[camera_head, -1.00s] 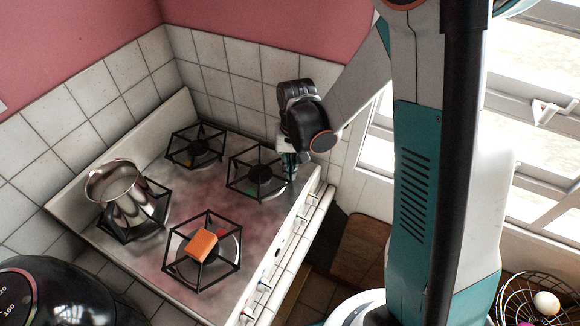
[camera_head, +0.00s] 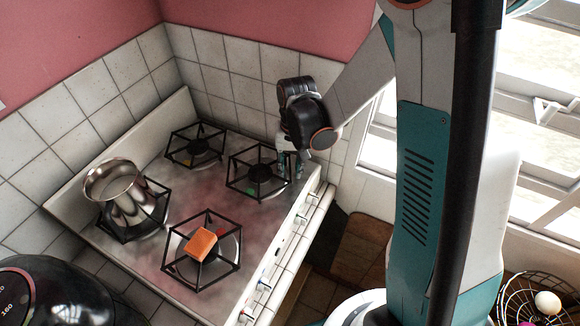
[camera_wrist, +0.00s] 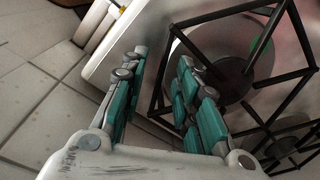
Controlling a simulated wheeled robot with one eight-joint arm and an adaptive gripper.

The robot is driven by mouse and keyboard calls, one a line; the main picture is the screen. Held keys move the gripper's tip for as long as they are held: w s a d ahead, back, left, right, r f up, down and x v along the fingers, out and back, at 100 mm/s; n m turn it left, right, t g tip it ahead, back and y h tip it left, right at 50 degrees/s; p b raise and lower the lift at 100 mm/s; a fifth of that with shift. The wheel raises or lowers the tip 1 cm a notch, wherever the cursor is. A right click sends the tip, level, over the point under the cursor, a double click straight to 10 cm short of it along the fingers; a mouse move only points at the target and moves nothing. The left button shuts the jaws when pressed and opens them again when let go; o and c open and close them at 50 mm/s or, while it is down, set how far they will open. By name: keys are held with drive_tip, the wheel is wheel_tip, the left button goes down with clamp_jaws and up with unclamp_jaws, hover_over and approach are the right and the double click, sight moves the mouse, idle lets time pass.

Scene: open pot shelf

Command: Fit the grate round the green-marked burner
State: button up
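The green-marked burner (camera_head: 258,173) is at the back right of the stove, with a small green mark (camera_head: 250,190) beside it. A black wire grate (camera_head: 244,150) stands round this burner. In the wrist view the burner (camera_wrist: 229,78) and green mark (camera_wrist: 262,46) lie inside the grate's bars (camera_wrist: 225,13). My gripper (camera_head: 290,174) is at the grate's right side, by the stove's edge.
A steel pot (camera_head: 125,198) stands on the left grate. An orange block (camera_head: 202,243) rests on the front grate (camera_head: 225,283). Another grate (camera_head: 180,133) is at the back left. A tiled wall (camera_head: 245,70) rises close behind my gripper. Knobs line the stove's right edge.

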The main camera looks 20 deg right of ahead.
wheel_tip(320, 180, up, 11)
drive_tip(key=shift+s+d+r, duration=0.15)
drive_tip(key=shift+d+r, duration=0.05)
drive_tip(key=shift+d, duration=0.15)
idle(0.6)
drive_tip(key=s+d+f+n+t+b, duration=0.2)
drive_tip(key=s+t+b, duration=0.4)
drive_tip(key=s+b, duration=0.6)
drive_tip(key=shift+s+f+n+t+h+b, duration=0.3)
drive_tip(key=shift+s+f+n+t+b, duration=0.15)
drive_tip(key=shift+s, duration=1)
